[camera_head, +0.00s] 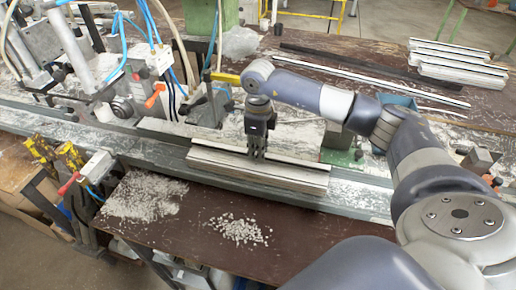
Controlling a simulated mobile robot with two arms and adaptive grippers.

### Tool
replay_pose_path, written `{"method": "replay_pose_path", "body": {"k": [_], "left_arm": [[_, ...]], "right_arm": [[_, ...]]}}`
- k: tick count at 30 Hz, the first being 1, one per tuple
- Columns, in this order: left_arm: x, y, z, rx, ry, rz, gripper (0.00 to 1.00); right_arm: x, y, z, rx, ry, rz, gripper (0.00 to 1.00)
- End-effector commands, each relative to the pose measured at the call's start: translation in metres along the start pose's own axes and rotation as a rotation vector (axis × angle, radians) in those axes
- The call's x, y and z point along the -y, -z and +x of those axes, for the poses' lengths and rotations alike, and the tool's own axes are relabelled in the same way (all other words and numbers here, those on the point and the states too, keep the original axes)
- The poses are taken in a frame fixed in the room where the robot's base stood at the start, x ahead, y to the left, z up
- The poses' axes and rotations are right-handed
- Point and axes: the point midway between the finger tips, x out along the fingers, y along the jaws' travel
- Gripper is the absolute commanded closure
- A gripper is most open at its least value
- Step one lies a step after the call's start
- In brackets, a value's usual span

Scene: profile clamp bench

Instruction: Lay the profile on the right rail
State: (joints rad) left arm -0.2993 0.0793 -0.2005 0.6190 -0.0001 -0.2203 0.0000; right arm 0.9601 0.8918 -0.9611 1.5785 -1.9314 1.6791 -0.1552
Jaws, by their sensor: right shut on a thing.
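The profile (235,170) is a long silver bar with a ridged front face and a dark strip along its top. It lies lengthwise along the grey rail (350,206) in the middle of the view. Whether it rests on the rail or is held just above it cannot be told. My right gripper (258,153) points straight down and is shut on the profile near the middle of its length. The fingertips are partly hidden against the profile. My left gripper is not in view.
Clamps with blue hoses (130,90) crowd the left. A green block (342,148) stands behind the profile. A stack of profiles (460,65) lies at the back right, beside long strips (370,78). White chips (145,195) cover the bench front.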

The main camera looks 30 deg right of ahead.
Motion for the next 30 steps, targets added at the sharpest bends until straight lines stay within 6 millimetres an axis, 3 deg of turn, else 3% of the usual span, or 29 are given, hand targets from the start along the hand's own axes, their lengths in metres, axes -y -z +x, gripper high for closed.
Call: {"method": "replay_pose_path", "body": {"k": [4,5,7,8,20,24,25,30], "left_arm": [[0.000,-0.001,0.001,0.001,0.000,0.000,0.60],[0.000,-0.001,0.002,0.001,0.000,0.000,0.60],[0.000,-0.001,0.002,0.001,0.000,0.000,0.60],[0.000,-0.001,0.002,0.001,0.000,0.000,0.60],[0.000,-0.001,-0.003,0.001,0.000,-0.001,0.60],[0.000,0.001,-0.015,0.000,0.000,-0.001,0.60],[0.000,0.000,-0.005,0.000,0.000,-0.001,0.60],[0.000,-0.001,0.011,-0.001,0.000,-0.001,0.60]], "right_arm": [[0.001,-0.001,-0.001,0.004,0.002,0.001,1.00],[0.000,0.000,0.002,0.000,0.000,0.000,0.81],[0.000,0.000,0.002,0.000,0.000,0.000,0.66],[0.000,0.000,0.002,0.000,0.000,0.000,0.64],[0.000,0.000,-0.003,0.001,0.000,0.000,0.64],[0.000,0.000,-0.017,0.002,0.001,0.000,0.64],[0.001,-0.002,-0.019,0.006,0.004,0.000,0.64],[0.001,-0.001,-0.059,0.006,0.005,-0.001,0.64]]}}
